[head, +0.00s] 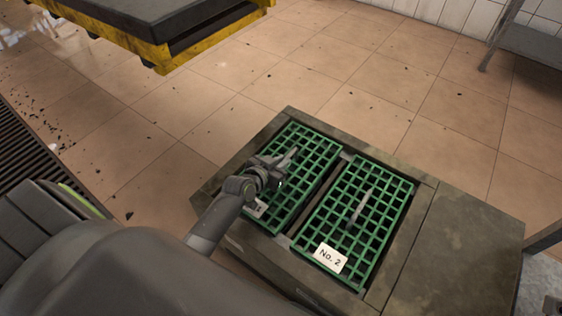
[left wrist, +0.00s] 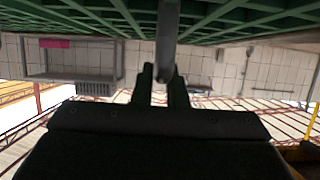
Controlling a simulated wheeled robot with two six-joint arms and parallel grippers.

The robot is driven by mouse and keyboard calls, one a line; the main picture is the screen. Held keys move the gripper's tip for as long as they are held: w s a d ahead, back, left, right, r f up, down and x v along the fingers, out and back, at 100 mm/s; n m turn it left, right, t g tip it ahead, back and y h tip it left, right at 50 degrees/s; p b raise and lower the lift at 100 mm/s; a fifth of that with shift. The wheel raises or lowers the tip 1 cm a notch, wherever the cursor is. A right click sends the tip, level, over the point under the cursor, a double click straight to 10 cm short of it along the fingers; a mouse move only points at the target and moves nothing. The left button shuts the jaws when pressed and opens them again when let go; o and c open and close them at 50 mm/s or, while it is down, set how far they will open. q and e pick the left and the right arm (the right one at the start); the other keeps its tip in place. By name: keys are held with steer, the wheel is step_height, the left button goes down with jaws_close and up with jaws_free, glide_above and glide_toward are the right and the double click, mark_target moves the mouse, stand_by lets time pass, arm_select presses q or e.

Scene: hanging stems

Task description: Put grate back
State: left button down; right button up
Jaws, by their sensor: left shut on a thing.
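Two green grates lie side by side over the top of a stone-like block. My left gripper (head: 277,174) is over the left grate (head: 311,171), shut on its grey handle (head: 291,153). The left wrist view shows the handle (left wrist: 167,35) between the fingers (left wrist: 160,88), with the grate's green bars (left wrist: 225,18) along the picture's top edge. The right grate (head: 380,205) has a free grey handle (head: 361,206) and a label reading "No. 2" (head: 330,258). My right gripper is not in view.
The block (head: 460,240) has a plain flat top right of the grates. A yellow-edged dark platform (head: 165,45) stands at the upper left. A grey metal stand (head: 530,42) is at the upper right. The tiled floor (head: 380,75) behind the block is open, with scattered dark bits.

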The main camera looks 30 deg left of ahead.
arm_select(q)
steer(key=shift+w, duration=0.1)
steer(key=c, duration=1.8)
jaws_free()
steer(key=shift+f, duration=0.2)
steer(key=o, duration=0.3)
steer(key=shift+o, duration=0.2)
